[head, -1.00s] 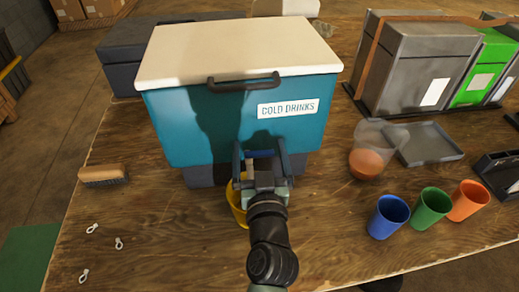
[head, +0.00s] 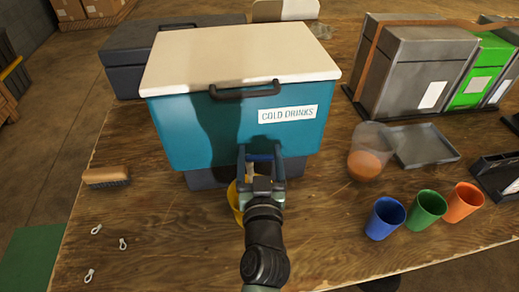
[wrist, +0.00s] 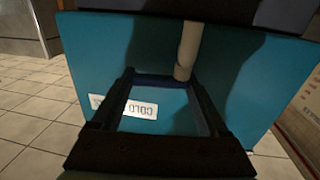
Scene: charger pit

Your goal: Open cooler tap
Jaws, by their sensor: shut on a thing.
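The teal cooler (head: 190,130) with a white lid and a "COLD DRINKS" label stands on the wooden table; it fills much of the wrist view (wrist: 100,60). Its tap has a pale tube-shaped spout (wrist: 187,50) and a dark blue lever (wrist: 160,82) at the lower front. My gripper (head: 261,152) is at the cooler's front, with its fingers shut on the blue lever; the fingertips also show in the wrist view (wrist: 165,84). A yellow cup (head: 235,203) stands below the tap, partly hidden by my gripper.
Blue (head: 385,218), green (head: 427,209) and orange (head: 465,203) cups stand at right, near a clear jug (head: 365,160) with orange contents and a grey tray (head: 425,147). A brush (head: 106,177) and small white pieces (head: 96,230) lie at left. The table's front left is mostly clear.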

